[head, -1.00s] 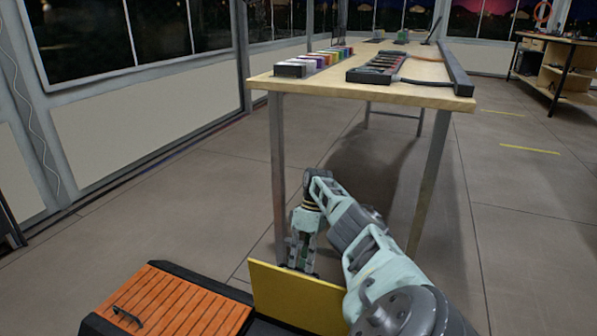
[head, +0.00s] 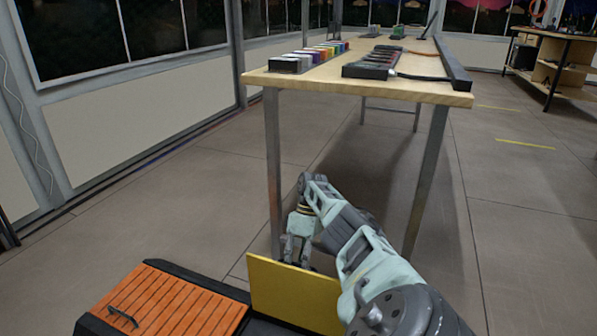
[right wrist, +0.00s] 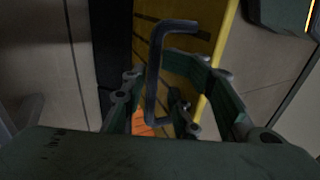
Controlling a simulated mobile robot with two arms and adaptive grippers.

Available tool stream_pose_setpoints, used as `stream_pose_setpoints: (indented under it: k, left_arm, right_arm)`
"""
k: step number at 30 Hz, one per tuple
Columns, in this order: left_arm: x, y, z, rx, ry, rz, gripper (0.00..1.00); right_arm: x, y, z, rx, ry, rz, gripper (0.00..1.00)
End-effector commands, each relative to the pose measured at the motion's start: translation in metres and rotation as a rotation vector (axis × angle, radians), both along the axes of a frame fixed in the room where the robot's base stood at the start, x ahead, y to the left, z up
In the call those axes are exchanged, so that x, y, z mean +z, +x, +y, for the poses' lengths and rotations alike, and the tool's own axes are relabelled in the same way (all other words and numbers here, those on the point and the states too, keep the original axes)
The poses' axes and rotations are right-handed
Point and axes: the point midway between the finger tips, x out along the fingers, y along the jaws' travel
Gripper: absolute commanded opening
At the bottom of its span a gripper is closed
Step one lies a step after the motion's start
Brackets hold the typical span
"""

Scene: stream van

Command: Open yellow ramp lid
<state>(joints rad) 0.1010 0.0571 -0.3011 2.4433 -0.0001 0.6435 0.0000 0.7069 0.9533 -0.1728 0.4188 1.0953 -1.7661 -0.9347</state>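The yellow ramp lid (head: 295,293) stands steeply raised at the bottom of the head view, its plain yellow face toward me. My right gripper (head: 297,252) is just beyond the lid's top edge, partly hidden by it. In the right wrist view, the lid's slatted yellow side (right wrist: 208,30) shows with a dark bar handle (right wrist: 153,75). The fingers of my right gripper (right wrist: 178,88) are spread apart, one on each side of the handle. I cannot tell whether they touch it. My left gripper is not in view.
An orange slatted lid (head: 165,305) with a dark handle lies closed left of the yellow lid. A wooden table (head: 300,83) with metal legs stands just beyond my right arm, carrying colored boxes and dark equipment. Floor is clear on the left and right.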

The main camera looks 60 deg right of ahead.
Motion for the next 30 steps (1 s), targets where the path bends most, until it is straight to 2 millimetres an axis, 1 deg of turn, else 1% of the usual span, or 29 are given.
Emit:
stream_pose_setpoints:
  k: [5, 8, 12, 18, 21, 25, 30]
  left_arm:
    - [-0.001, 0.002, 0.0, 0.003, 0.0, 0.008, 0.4]
    - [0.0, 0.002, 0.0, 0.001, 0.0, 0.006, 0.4]
    - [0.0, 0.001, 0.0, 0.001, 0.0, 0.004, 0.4]
    - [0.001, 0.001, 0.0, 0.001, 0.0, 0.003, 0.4]
    - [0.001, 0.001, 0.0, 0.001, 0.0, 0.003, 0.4]
    - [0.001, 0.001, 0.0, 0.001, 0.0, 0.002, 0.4]
    - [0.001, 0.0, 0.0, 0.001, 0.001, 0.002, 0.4]
  right_arm:
    - [0.004, 0.001, 0.0, 0.0, -0.001, -0.003, 0.27]
    - [0.011, 0.001, -0.001, 0.0, -0.001, -0.005, 0.27]
    - [0.028, 0.0, -0.001, 0.002, -0.003, -0.003, 0.27]
    - [0.069, 0.001, -0.001, 0.001, -0.001, -0.004, 0.27]
    - [0.084, 0.001, 0.0, 0.001, -0.002, -0.002, 0.27]
    - [0.096, 0.0, 0.0, 0.001, 0.0, 0.0, 0.27]
    - [0.1, 0.0, 0.0, 0.0, 0.0, 0.0, 0.27]
